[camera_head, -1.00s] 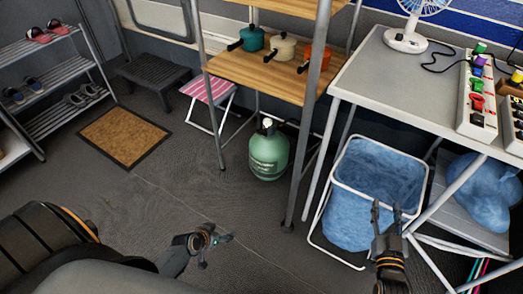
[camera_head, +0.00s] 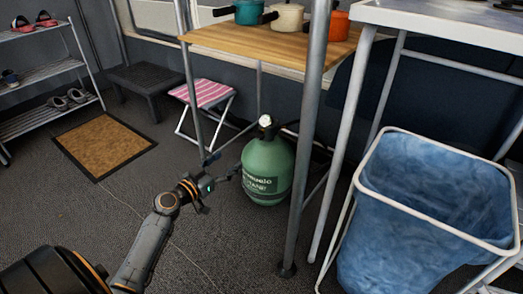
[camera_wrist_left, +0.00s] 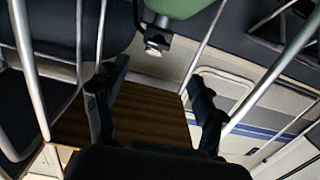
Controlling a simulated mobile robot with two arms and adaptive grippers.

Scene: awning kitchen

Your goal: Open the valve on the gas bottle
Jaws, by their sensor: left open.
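The green gas bottle (camera_head: 268,172) stands on the floor under the wooden shelf, behind the front right post. Its valve (camera_head: 265,122) with a pale round face is on top. My left gripper (camera_head: 222,168) is open and empty at the left of the bottle, lower than the valve. In the left wrist view, the bottle (camera_wrist_left: 176,7) is cut off at the top edge, with the valve (camera_wrist_left: 156,40) hanging below it. There the open left fingers (camera_wrist_left: 158,75) point up, with the valve beyond their tips. My right gripper is not in view.
Metal posts of the shelf (camera_head: 235,38) stand in front of and beside the bottle. A blue laundry basket (camera_head: 415,215) stands at the right. A pink striped stool (camera_head: 203,92) is behind at the left.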

